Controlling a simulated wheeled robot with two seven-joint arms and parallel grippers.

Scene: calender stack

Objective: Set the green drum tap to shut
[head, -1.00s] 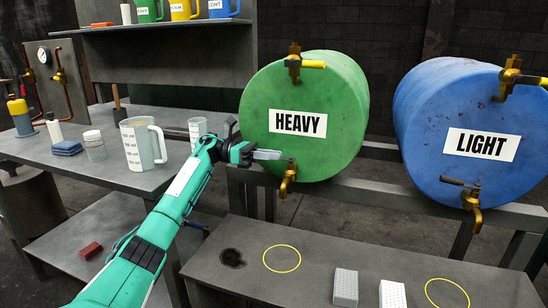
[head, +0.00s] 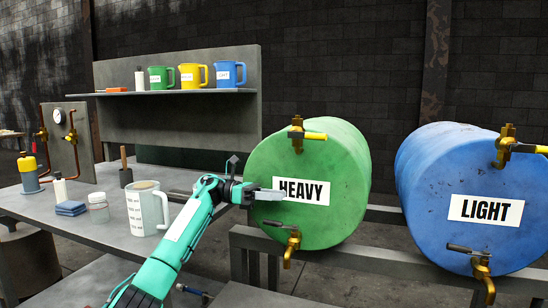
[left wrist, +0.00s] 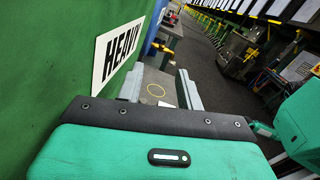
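The green drum (head: 335,215), labelled HEAVY, lies on its side on a rack in the head view, and its green face (left wrist: 50,60) fills the left of the left wrist view. Its lower brass tap (head: 292,243) has a dark lever (head: 272,224) pointing left, roughly level and crosswise to the downward spout. My left gripper (head: 270,195) is in front of the drum's face, above the lever and apart from it, overlapping the label's left edge. In the left wrist view its fingers (left wrist: 160,85) are spread with nothing between them. My right gripper is not in view.
A blue drum (head: 440,190), labelled LIGHT, stands right of the green one with a similar tap (head: 483,268). The green drum's upper valve (head: 297,134) has a yellow handle. A jug (head: 147,210) and jar (head: 97,208) stand on the left bench.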

